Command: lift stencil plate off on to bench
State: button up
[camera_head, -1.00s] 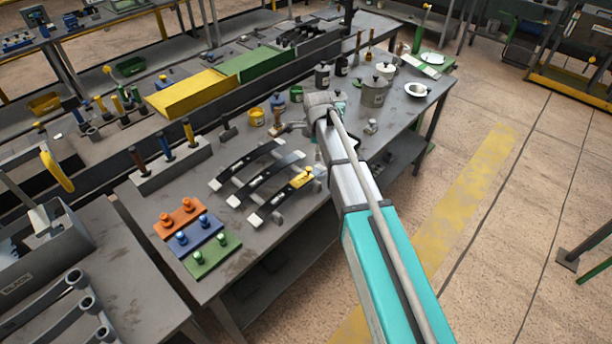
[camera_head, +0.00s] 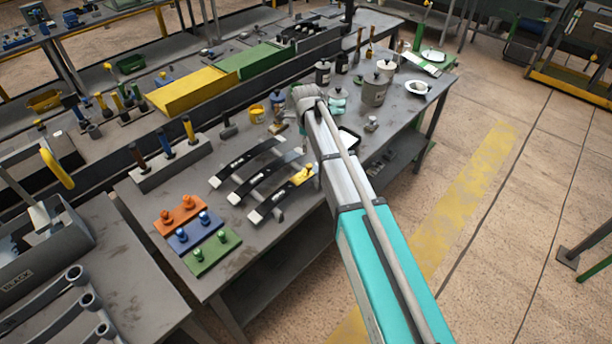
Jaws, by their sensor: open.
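A small yellow piece (camera_head: 302,175), which I take to be the stencil plate, sits at the right end of the nearest dark curved leaf spring (camera_head: 270,200). Its outline is too small to read clearly. The bench (camera_head: 235,272) is grey and worn, with bare top in front of the springs. My arm (camera_head: 350,195) reaches in from the lower right, and its bend is above the bench, behind the springs. My gripper is hidden behind the arm, so its distance from the yellow piece does not show.
Orange (camera_head: 180,216), blue (camera_head: 195,234) and green (camera_head: 212,253) peg blocks stand at the front left. A grey block with upright handles (camera_head: 165,165) is behind them. Pots (camera_head: 375,90) and a white bowl (camera_head: 418,87) stand at the back right.

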aim_at(309, 166)
jog(key=shift+w+d+f+b, duration=0.1)
jog(key=shift+w+f+b, duration=0.1)
jog(key=shift+f+b, duration=1.7)
jog(key=shift+w+f+b, duration=0.2)
jog(key=shift+f+b, duration=1.55)
jog(key=shift+f, duration=0.25)
jog(key=shift+f, duration=0.1)
jog(key=shift+w+f+b, duration=0.15)
jog(key=shift+f+b, duration=2.35)
jog(key=shift+b, duration=0.1)
grip_shut()
jog(key=shift+r, duration=0.2)
